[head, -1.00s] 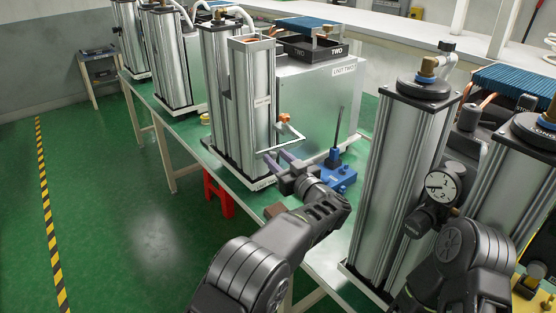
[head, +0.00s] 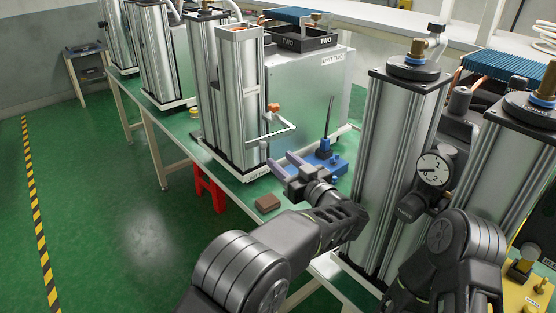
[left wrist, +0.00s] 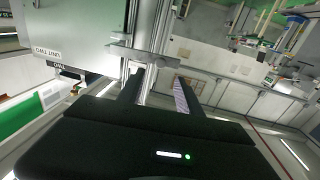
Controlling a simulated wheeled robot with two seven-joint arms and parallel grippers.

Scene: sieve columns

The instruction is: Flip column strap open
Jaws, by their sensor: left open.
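My left gripper (head: 282,162) is open and empty, just below and in front of the strap, with a small gap in the head view. In the left wrist view the strap (left wrist: 145,55) crosses ahead of the two parted fingers (left wrist: 157,85); I cannot tell whether they touch it. My right arm shows at lower right, but its gripper is out of view.
A blue device (head: 325,160) with an upright rod stands right of my left gripper. A brown block (head: 267,203) lies near the bench edge. A grey box (head: 305,90) stands behind. Another tall column (head: 395,170) with a gauge (head: 432,169) stands close on the right.

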